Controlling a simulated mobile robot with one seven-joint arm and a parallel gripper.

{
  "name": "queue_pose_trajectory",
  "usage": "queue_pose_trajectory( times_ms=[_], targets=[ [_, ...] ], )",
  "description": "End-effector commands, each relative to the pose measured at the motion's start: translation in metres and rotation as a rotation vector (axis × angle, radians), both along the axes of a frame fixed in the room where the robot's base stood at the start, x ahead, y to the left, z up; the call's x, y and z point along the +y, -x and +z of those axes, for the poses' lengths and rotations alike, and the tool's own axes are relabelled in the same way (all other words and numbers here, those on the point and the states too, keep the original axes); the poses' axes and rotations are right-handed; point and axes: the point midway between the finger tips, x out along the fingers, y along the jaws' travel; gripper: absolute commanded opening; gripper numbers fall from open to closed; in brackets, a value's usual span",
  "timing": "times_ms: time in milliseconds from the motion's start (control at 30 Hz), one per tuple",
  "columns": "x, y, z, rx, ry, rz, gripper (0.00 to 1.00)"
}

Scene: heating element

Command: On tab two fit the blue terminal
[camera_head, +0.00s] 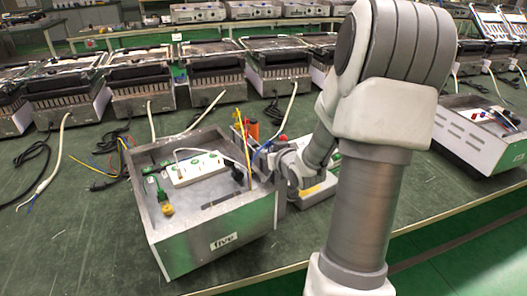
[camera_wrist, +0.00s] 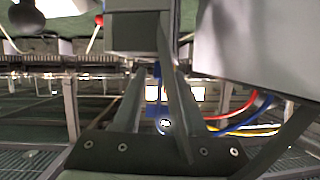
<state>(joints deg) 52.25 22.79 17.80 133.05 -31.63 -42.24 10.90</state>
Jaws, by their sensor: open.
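The metal heating unit labelled "five" (camera_head: 215,235) stands on the green bench. Inside it is a white terminal block (camera_head: 195,168) with green marks; I cannot read which tab is two. My gripper (camera_head: 280,165) is low at the unit's right wall, partly hidden by my arm. In the wrist view my gripper (camera_wrist: 152,85) has its fingers apart. A small blue piece (camera_wrist: 158,88) shows between or behind them; I cannot tell if it is the blue terminal or if it is touched. A blue wire (camera_head: 262,150) runs near the gripper.
Red and blue wires (camera_wrist: 250,110) curve at the right of the wrist view. An orange-handled tool (camera_head: 254,130) stands behind my gripper. Another unit (camera_head: 480,140) is at right. A row of units (camera_head: 140,85) lines the back. Loose cables (camera_head: 60,165) lie left.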

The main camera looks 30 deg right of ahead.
Motion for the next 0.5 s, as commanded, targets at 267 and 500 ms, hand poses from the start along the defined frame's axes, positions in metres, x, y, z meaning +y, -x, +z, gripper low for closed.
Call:
queue_pose_trajectory(
  times_ms=[267,500],
  targets=[
    [-0.0001,0.0006,-0.0004,0.0,0.0,0.0,0.39],
    [-0.0001,0.0006,-0.0004,0.0,0.0,0.0,0.0]
  ],
)
